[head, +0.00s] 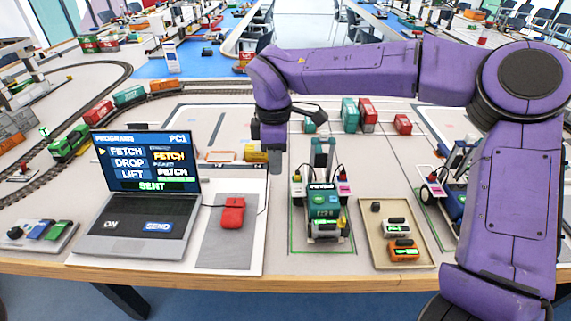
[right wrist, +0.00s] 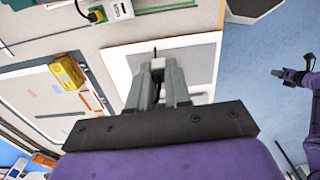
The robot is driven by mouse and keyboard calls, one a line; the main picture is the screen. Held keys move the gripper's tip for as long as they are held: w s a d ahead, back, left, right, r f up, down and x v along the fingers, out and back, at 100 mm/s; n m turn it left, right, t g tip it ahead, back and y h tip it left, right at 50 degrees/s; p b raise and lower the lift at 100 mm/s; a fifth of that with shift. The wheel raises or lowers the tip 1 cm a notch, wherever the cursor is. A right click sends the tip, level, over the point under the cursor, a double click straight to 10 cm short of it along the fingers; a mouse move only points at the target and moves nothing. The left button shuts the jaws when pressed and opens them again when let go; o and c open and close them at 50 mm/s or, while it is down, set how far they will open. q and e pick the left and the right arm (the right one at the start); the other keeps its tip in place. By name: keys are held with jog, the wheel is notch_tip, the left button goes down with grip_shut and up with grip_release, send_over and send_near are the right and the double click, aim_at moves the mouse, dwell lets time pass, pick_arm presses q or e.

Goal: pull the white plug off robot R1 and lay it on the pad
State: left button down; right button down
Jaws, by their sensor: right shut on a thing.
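My right gripper (head: 273,158) hangs above the table, left of the teal robot (head: 322,205) and beyond the grey pad (head: 240,252). In the right wrist view its fingers (right wrist: 157,72) are shut on the small white plug (right wrist: 157,62), with a dark tip beyond it. The plug cannot be made out in the head view. It is clear of the teal robot. I cannot read R1 on that robot. My left gripper (right wrist: 283,74) shows small at the right of the right wrist view; its jaws are too small to judge.
A red object (head: 232,212) with a cable lies on the pad, right of the laptop (head: 142,195). A tray (head: 378,256) with small blocks stands right of the teal robot. A blue robot (head: 455,203) is farther right. A yellow container (head: 255,153) sits behind the gripper.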

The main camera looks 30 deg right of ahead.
jog(key=w+a+p, duration=0.1)
jog(key=w+p, duration=0.3)
jog(key=w, duration=0.5)
jog(key=p, duration=0.8)
send_over(245, 186)
jog(key=shift+w, duration=0.1)
notch_tip(245, 186, down, 18)
jog(key=b, duration=1.7)
jog(key=shift+f, duration=0.1)
jog(key=shift+f+b, duration=0.6)
jog(key=shift+b, duration=0.1)
jog(key=c, duration=1)
grip_release()
